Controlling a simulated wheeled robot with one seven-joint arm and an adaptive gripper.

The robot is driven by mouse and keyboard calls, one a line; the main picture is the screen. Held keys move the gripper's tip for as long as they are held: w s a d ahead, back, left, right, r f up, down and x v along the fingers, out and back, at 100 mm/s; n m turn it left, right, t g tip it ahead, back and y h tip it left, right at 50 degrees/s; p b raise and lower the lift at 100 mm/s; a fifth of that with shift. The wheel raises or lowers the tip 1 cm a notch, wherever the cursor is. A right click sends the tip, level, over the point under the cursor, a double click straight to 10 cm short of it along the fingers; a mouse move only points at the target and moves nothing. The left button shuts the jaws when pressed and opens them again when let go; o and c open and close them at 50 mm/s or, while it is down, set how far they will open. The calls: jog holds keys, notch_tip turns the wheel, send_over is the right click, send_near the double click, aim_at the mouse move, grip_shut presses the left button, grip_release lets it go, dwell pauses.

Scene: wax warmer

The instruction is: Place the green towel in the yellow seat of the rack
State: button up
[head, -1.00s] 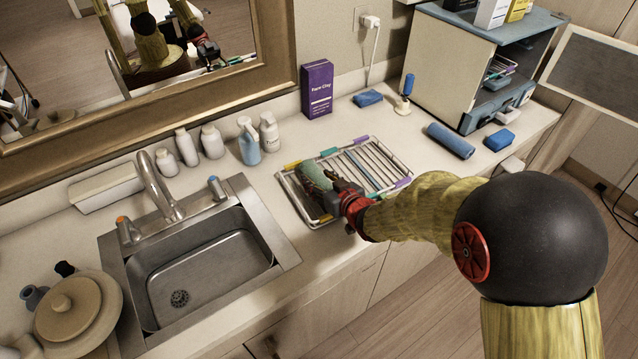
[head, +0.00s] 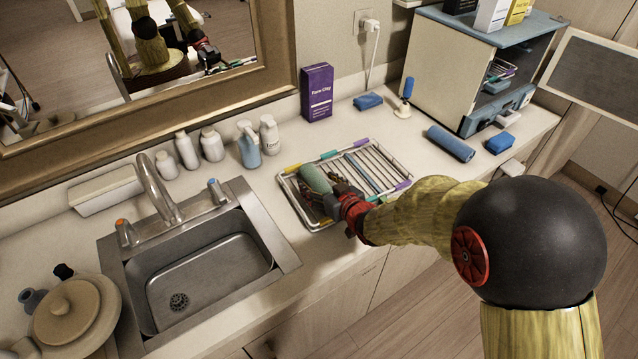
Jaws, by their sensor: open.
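The green towel (head: 314,179) is a rolled cylinder at the left end of the wire rack (head: 397,159). It lies between the rack's yellow marker (head: 293,168) and the teal marker (head: 328,155) on the back rail. My gripper (head: 333,192) is open at the towel's near right end, low over the rack, and hides that end. I cannot tell whether the fingers touch the towel or how deep it sits between the wires. Purple markers show farther right on the rack.
The sink (head: 208,270) lies left of the rack. Bottles (head: 249,143) and a purple box (head: 317,92) stand behind it. A blue roll (head: 451,143), a blue folded cloth (head: 500,143) and a cabinet (head: 455,80) are at the right. Bare counter borders the rack's front.

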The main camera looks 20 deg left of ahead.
jog(key=shift+r, duration=0.2)
jog(key=shift+s+d+r, duration=0.15)
jog(key=shift+s+d, duration=0.05)
jog(key=p+v, duration=0.3)
jog(key=v, duration=0.8)
jog(key=shift+s+d+p, duration=0.15)
jog(key=shift+s+p, duration=0.05)
jog(key=shift+p, duration=0.15)
jog(key=s+d+r+m+h, duration=0.1)
jog(key=d+r+m+h, duration=0.4)
jog(key=d, duration=0.6)
jog(key=s+d+r+m+h, duration=0.1)
jog(key=d+r+h, duration=0.2)
jog(key=d+r, duration=0.6)
jog(key=s+d+m+g, duration=0.1)
jog(key=s+d, duration=0.2)
jog(key=s, duration=0.4)
jog(key=s+d+r+m+g+h, duration=0.1)
jog(key=s+d, duration=0.2)
jog(key=s, duration=0.3)
jog(key=s+d+m+g, duration=0.1)
jog(key=s+d, duration=0.2)
jog(key=s, duration=0.4)
jog(key=shift+s+r+g, duration=0.2)
jog(key=shift+s+g, duration=0.1)
jog(key=shift+g, duration=0.1)
